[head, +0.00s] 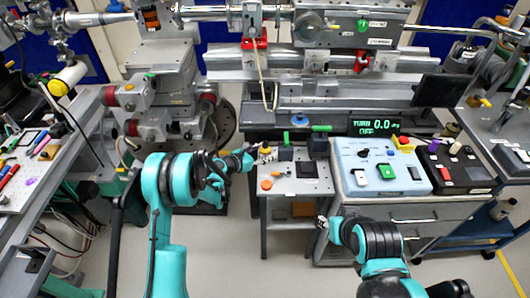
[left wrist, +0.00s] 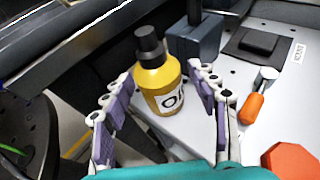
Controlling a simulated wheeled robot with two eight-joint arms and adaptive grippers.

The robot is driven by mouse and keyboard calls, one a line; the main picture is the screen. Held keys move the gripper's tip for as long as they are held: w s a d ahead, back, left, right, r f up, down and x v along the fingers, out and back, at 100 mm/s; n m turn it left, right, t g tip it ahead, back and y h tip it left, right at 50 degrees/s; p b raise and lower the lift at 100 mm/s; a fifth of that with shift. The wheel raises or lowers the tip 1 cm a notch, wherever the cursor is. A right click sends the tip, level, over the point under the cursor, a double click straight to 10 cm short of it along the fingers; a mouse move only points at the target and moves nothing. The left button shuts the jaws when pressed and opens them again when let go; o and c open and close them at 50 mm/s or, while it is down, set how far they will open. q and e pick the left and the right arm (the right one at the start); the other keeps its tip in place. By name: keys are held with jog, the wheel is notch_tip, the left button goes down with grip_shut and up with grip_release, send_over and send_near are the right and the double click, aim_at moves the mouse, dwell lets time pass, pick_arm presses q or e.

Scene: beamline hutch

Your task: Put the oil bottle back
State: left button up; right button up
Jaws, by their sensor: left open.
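The oil bottle (left wrist: 160,82) is yellow with a black cap and a white label. In the left wrist view it stands upright on the small grey side table (left wrist: 203,143), near its edge. My left gripper (left wrist: 162,112) is open, with its purple-padded fingers on either side of the bottle's lower part; I cannot tell whether they touch it. In the head view my left gripper (head: 250,156) is at the table's left side, and the bottle is small and hard to make out. My right gripper (head: 322,224) is in front of the table, too small to read.
Beside the bottle stands a grey block with a dark post (left wrist: 195,38). A dark square pad (left wrist: 250,45), an orange-handled tool (left wrist: 252,106) and an orange-red knob-like piece (left wrist: 290,162) are on the same table. A control box (head: 378,172) stands to the right.

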pick_arm(q)
jog(key=p+v, duration=0.3)
jog(key=v, duration=0.7)
jog(key=s+a+r+m+g+y, duration=0.25)
jog(key=s+r+m+y, duration=0.25)
jog(key=s+r+m, duration=0.95)
jog(key=s+a+r+m+y, duration=0.1)
jog(key=s+a+m, duration=0.3)
jog(key=s, duration=0.5)
jog(key=s+a+r+m+y, duration=0.1)
jog(key=s+a+m+y, duration=0.2)
jog(key=s+m, duration=0.5)
jog(key=shift+s+a+y, duration=0.4)
jog(key=shift+s+a, duration=0.25)
jog(key=shift+s, duration=0.05)
